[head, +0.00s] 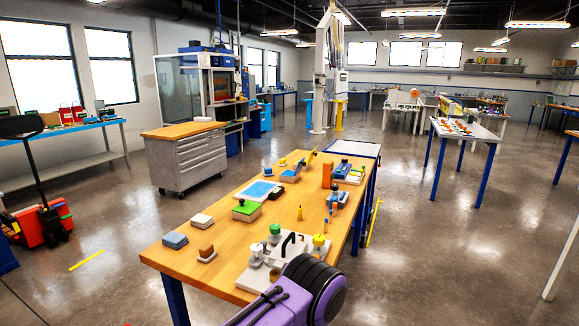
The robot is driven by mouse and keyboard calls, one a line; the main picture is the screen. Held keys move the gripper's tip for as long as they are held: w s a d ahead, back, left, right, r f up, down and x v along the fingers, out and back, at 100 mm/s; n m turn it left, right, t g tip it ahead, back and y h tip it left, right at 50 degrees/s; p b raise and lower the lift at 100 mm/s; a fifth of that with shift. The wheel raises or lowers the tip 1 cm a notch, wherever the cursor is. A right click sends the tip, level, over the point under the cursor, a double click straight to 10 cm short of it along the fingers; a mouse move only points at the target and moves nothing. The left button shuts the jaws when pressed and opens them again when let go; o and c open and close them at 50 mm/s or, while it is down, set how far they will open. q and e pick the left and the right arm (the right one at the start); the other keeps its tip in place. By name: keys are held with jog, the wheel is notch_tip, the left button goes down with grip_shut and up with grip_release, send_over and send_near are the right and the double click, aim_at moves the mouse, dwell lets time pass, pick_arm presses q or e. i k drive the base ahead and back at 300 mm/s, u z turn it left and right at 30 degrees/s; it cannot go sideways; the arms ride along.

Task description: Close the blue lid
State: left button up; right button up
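Several small blue things lie on the wooden table, and I cannot tell which is the blue lid. A flat light-blue panel with a pale border (258,190) lies toward the left edge. A blue-topped block (342,170) sits at the far right, and a grey-blue block (175,240) sits at the near left. None can be made out as an open or shut lid at this size. Neither of my grippers is in view. A purple and black arm part at the bottom covers part of the table's near edge.
The wooden table (222,258) also holds a white fixture (258,277) with a black handle, a green-topped block (246,210), an orange block (327,175) and a brown block (206,251). A grey drawer cabinet (187,163) stands behind left.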

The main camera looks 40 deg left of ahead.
aim_at(302, 163)
jog(key=i, duration=1.1)
jog(key=u, duration=1.7)
